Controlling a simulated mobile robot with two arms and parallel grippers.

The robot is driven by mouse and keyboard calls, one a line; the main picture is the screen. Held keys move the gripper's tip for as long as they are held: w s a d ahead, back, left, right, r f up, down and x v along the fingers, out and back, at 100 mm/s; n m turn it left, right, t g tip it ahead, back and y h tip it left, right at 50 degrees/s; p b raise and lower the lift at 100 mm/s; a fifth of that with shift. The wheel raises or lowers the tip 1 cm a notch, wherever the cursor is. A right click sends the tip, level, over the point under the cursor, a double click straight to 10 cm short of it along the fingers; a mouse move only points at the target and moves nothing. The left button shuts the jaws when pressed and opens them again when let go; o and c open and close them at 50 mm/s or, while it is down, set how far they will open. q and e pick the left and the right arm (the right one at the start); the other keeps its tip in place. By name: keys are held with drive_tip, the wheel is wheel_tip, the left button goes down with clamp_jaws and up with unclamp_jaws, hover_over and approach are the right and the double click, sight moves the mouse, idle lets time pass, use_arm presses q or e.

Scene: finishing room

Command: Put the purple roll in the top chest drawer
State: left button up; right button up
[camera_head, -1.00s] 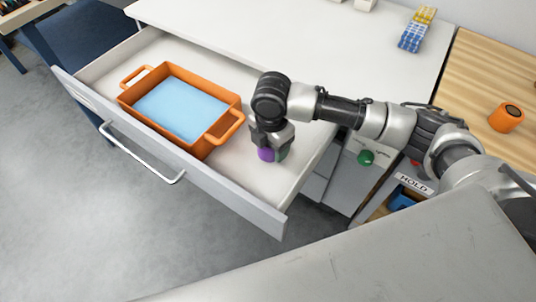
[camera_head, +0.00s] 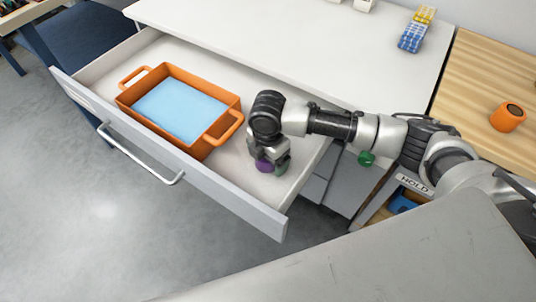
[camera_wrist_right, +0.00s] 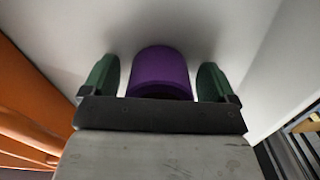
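The purple roll (camera_head: 264,166) stands in the right part of the pulled-out top drawer (camera_head: 225,197), apparently on its white floor. My right gripper (camera_head: 270,166) points down over it, with green fingertips. In the right wrist view, the purple roll (camera_wrist_right: 160,72) is between the two fingertips of the right gripper (camera_wrist_right: 158,80), with a visible gap on each side. The gripper is open around the roll. The contact of the roll's underside with the floor is hidden. My left gripper is not in view.
An orange tray (camera_head: 206,146) with a light blue inside fills the left and middle of the drawer. The white chest top (camera_head: 290,45) lies behind. Drawer floor shows bare around my gripper.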

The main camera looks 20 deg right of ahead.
drive_tip(key=shift+r, duration=0.3)
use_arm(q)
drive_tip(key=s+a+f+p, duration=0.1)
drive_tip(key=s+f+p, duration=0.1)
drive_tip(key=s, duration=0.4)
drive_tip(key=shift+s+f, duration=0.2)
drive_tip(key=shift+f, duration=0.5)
use_arm(e)
wheel_tip(320, 180, up, 12)
drive_tip(key=shift+f, duration=0.15)
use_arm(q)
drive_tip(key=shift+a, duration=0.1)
